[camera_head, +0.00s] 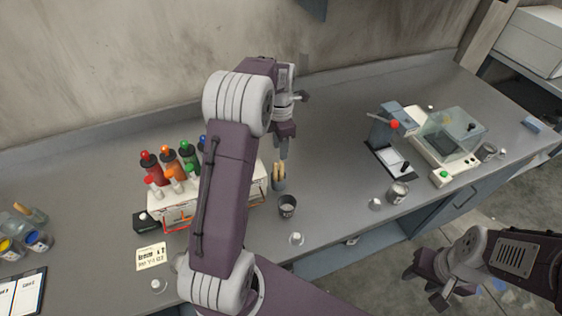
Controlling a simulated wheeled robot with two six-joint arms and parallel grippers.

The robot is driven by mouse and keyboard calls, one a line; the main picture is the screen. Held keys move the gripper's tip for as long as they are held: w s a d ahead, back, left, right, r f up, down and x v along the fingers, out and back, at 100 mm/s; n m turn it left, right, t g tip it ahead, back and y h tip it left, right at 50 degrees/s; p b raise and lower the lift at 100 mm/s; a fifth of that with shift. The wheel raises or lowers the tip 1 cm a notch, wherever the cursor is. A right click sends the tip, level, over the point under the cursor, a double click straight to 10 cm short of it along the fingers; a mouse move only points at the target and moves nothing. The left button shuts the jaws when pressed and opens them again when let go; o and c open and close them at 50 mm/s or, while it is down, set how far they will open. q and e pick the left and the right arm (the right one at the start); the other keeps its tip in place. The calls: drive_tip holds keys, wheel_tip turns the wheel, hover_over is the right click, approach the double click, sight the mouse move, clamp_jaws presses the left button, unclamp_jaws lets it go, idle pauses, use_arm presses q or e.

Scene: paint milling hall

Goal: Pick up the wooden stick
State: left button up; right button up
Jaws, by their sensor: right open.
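Wooden sticks (279,171) stand upright in a small grey cup (279,184) on the bench, right of the bottle rack. My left gripper (284,150) points down just above or behind the sticks in the picture. It looks narrow and seen edge-on, so I cannot tell whether its fingers are open or whether it touches a stick. My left arm covers part of the bench and rack. My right gripper (425,286) is open and empty at the lower right, off the bench's front edge.
A white rack (172,208) holds several coloured bottles. A dark cup (287,205) stands in front of the sticks. A grey press (381,128), a balance (450,135) and a metal can (397,192) are to the right. Paint jars (38,241) stand far left. The bench's back middle is clear.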

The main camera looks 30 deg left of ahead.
sight(281, 169)
use_arm(q)
drive_tip(key=f, duration=0.2)
drive_tip(key=s+d+f, duration=0.1)
drive_tip(key=f, duration=0.2)
drive_tip(key=s+f+p, duration=0.1)
drive_tip(key=f, duration=0.1)
drive_tip(key=shift+s+d+f, duration=0.15)
drive_tip(key=shift+d+f, duration=0.2)
drive_tip(key=shift+w+a+f, duration=0.1)
drive_tip(key=shift+w+f, duration=0.05)
drive_tip(key=shift+w, duration=0.15)
drive_tip(key=c, duration=0.4)
clamp_jaws()
use_arm(e)
drive_tip(key=shift+s+d+r, duration=0.3)
drive_tip(key=shift+s+r, duration=0.05)
drive_tip(key=shift+s, duration=0.15)
drive_tip(key=shift+s+d+r, duration=0.25)
drive_tip(key=shift+s+r, duration=0.05)
drive_tip(key=shift+s, duration=0.15)
